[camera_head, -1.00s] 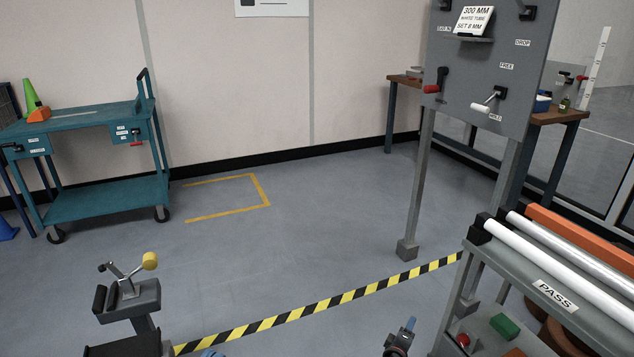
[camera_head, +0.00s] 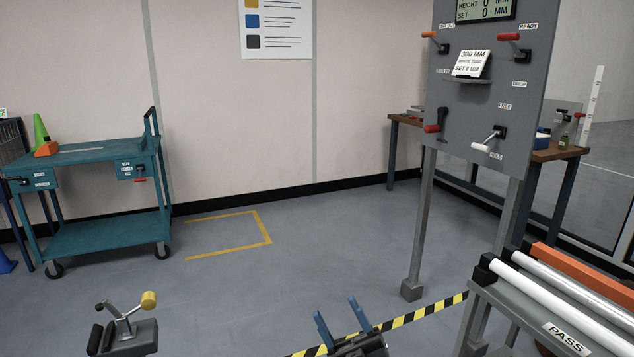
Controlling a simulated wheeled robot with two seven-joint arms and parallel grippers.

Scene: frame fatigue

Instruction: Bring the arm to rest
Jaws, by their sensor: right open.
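My right gripper (camera_head: 342,322) shows at the bottom centre of the head view. Its two blue fingers stand apart and point up, with nothing between them. It is over the floor, near the black and yellow striped line (camera_head: 418,313), apart from the rack on the right and the panel. My left gripper is not in view.
A grey panel (camera_head: 465,105) with several levers stands right of centre. A rack (camera_head: 505,296) marked PASS holds white tubes and an orange bar at the lower right. A lever stand (camera_head: 130,338) is at the lower left. A teal cart (camera_head: 100,240) stands left. The middle floor is clear.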

